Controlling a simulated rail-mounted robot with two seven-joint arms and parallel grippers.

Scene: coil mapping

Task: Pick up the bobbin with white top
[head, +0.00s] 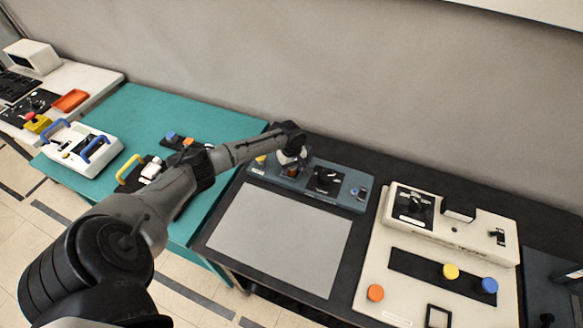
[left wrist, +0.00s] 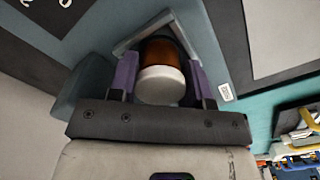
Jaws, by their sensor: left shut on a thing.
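The bobbin with the white top (left wrist: 161,86) has a copper-brown winding and sits between the purple fingers of my left gripper (left wrist: 162,72) in the left wrist view. The gripper is shut on it, with one finger on each side. In the head view my left gripper (head: 290,157) is at the left part of a blue-grey device (head: 340,198) at the back of the dark table. The bobbin is mostly hidden there by the gripper. I cannot tell whether the bobbin is clear of the device. My right gripper is not in view.
A grey mat (head: 280,238) lies clear in front of the device. A cream panel (head: 384,275) with orange, yellow and blue knobs stands to the right. On the teal table (head: 137,103) at left are a white case with blue handles (head: 85,148) and small parts.

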